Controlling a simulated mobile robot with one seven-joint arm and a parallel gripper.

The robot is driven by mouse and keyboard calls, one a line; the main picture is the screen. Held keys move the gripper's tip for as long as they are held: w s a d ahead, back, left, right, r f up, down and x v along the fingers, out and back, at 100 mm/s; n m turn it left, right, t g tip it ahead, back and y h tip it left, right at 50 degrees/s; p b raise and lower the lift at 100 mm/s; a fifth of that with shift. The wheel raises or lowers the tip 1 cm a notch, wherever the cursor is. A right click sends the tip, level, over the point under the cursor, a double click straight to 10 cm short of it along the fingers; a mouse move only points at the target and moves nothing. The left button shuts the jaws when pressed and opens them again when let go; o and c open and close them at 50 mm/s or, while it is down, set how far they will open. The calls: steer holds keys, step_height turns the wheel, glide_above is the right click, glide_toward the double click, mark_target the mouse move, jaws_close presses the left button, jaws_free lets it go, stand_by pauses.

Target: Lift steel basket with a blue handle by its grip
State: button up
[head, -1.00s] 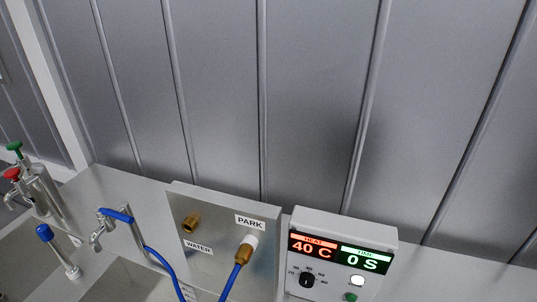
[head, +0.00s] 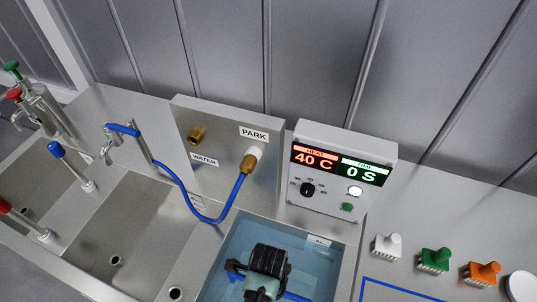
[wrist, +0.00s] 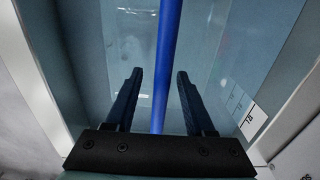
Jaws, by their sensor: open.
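The blue handle (wrist: 167,45) is a straight bar in the wrist view. It runs from the top edge down between the two dark fingers of my open gripper (wrist: 160,75), with a gap on each side. I cannot tell whether the fingers are level with it in height. In the head view my gripper (head: 262,272) is over the water-filled basin and hides most of the handle; a blue piece of it (head: 296,296) shows at the lower right. The steel basket's body cannot be made out clearly in either view.
The basin's steel rim (head: 312,228) surrounds the water. Behind it stand a control box (head: 340,170) reading 40 C and 0 S and a WATER/PARK panel (head: 225,150) with a blue hose (head: 180,185). Sinks lie left; coloured brushes (head: 433,260) lie right.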

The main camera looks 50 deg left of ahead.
steer(key=shift+f, duration=0.95)
jaws_close()
stand_by(0.7)
